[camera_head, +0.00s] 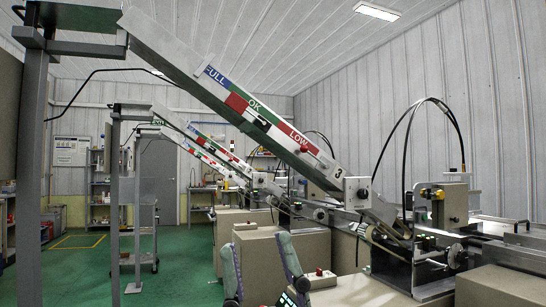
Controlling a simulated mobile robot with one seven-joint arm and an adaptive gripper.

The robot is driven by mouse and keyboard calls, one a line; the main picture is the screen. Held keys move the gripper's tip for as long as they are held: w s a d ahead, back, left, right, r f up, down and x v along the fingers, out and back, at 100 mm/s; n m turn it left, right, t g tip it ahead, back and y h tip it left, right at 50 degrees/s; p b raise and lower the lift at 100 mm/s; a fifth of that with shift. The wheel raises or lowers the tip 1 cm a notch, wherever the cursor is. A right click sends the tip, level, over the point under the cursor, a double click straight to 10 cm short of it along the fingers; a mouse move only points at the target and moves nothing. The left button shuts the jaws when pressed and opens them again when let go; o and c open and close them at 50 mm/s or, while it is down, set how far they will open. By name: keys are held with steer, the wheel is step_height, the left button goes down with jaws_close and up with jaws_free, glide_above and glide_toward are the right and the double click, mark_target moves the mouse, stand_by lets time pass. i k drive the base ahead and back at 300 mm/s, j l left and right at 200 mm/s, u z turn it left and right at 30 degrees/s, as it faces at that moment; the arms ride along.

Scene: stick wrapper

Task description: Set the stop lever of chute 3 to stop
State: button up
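Chute 3 (210,85) is the long sloped metal chute running from upper left down to the machine at right. It has a blue FULL, green OK and red LOW strip and a "3" label (338,171) near its lower end. Just below the label is a pale plate with a small black knob (362,193), which may be the stop lever; its setting is too small to tell. My gripper (256,240) shows at the bottom centre, fingers pointing up and spread apart, with nothing seen between them. It is below and left of the plate, apart from the chute.
Machine boxes (300,258) stand behind my gripper, one with a red button (319,271). A metal mechanism with black hoses (448,205) is at right. More chutes (205,145) recede behind. A grey post (32,170) stands at left; green floor (180,270) is open beyond it.

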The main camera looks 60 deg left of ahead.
mark_target(304, 148)
steer(key=u, duration=1.4)
